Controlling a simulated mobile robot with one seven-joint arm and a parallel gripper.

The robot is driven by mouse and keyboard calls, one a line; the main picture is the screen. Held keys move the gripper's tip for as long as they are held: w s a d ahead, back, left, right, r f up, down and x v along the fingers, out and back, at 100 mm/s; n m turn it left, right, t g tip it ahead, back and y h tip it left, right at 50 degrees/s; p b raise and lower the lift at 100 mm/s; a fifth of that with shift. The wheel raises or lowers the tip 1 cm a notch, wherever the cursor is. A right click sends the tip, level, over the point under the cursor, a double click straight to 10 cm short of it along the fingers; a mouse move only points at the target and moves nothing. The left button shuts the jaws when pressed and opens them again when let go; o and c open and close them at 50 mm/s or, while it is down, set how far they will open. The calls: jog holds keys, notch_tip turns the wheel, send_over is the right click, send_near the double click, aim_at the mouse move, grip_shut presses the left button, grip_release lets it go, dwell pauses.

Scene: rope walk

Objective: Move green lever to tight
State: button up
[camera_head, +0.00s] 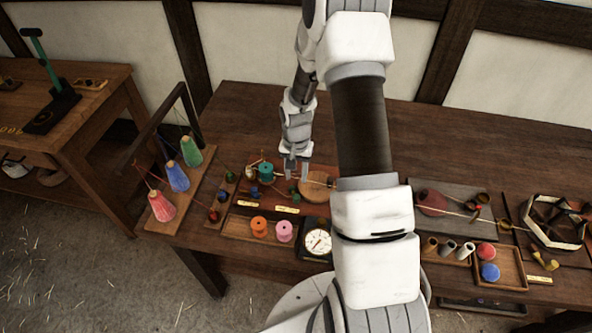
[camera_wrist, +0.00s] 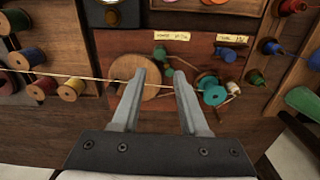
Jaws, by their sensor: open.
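A small dark green knobbed lever (camera_wrist: 160,52) is on the reddish wooden board (camera_wrist: 193,58) in the wrist view, near two yellow labels whose words I cannot read. It shows small in the head view (camera_head: 296,196). My gripper (camera_wrist: 160,77) is open and empty, pointing down over the board. In the wrist view the lever appears just beyond the fingertips and between them; touching cannot be told. In the head view my gripper (camera_head: 297,176) is behind the lever. A larger green-handled lever (camera_head: 34,40) stands on a black base on the far left table.
A round wooden disc (camera_wrist: 150,92) and a teal spool (camera_wrist: 208,90) flank my fingers, with a cord running across. Blue (camera_wrist: 226,55) and green (camera_wrist: 255,77) knobs sit nearby. A dial (camera_head: 318,242) and spools stand in front. The back of the table is clear.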

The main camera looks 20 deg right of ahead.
aim_at(296, 196)
notch_tip(296, 196, down, 11)
jog(key=b, duration=0.7)
jog(key=shift+f+b, duration=0.15)
jog(key=shift+b, duration=0.15)
jog(key=shift+w+a+b, duration=0.25)
jog(key=shift+a+b, duration=0.1)
jog(key=shift+a, duration=0.25)
jog(key=shift+w+a+b, duration=0.25)
jog(key=shift+a+b, duration=0.1)
jog(key=shift+a, duration=0.25)
jog(key=shift+w+a+b, duration=0.65)
jog(key=shift+w+a, duration=0.3)
jog(key=shift+w, duration=0.2)
jog(key=shift+s+d, duration=0.1)
jog(key=shift+s, duration=0.1)
notch_tip(296, 196, up, 7)
jog(key=p, duration=0.3)
